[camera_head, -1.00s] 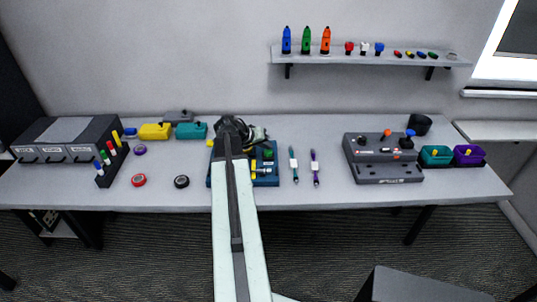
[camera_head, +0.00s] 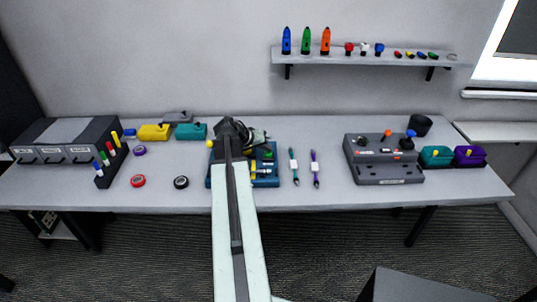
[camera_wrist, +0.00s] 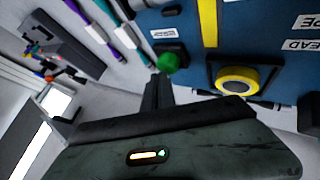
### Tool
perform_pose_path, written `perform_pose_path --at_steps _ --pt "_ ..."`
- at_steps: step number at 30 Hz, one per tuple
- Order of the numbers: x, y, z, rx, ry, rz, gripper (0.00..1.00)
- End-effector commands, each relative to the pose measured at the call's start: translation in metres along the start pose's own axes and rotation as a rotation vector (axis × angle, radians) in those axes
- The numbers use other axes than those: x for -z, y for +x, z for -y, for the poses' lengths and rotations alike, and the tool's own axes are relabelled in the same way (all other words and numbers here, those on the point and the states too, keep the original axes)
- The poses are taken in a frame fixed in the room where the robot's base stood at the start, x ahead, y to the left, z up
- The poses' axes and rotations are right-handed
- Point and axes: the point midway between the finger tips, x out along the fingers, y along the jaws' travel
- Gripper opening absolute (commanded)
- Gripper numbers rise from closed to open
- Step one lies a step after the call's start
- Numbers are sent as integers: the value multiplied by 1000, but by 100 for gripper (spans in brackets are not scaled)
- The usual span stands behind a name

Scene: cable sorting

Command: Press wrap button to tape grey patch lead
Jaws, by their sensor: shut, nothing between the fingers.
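The blue wrapping board (camera_head: 265,182) lies mid-table, partly hidden behind my arm. A green button (camera_head: 268,154) stands on it; it also shows in the wrist view (camera_wrist: 168,62), with a small label beside it too blurred to read. My gripper (camera_wrist: 158,80) is shut and empty, its tips close to the green button; contact cannot be told. A yellow ring with a dark centre (camera_wrist: 237,79) sits right of the button in the wrist view.
Two banded cables, teal (camera_head: 293,167) and purple (camera_head: 315,168), lie right of the board. A grey control box (camera_head: 385,172) and teal (camera_head: 436,157) and purple (camera_head: 469,157) bins stand further right. Tape rolls, one black (camera_head: 181,182), lie left. The front table strip is clear.

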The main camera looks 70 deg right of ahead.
Motion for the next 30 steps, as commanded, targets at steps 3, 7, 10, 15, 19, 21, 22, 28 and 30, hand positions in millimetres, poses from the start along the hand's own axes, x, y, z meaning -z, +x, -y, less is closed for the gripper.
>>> perform_pose_path --at_steps 3,7,10,15,19,21,22,28,30 --pt "-1 2 1 0 0 0 0" --pt "-2 3 2 0 0 1 0" --pt "-2 2 2 0 0 1 0" --pt "1 -2 -1 0 0 1 0" --pt "6 -9 -7 0 0 1 0" --pt "9 -12 -9 0 0 1 0" --pt "9 -13 -10 0 0 1 0" --pt "9 -12 -10 0 0 1 0" --pt "9 -12 -9 0 0 1 0"
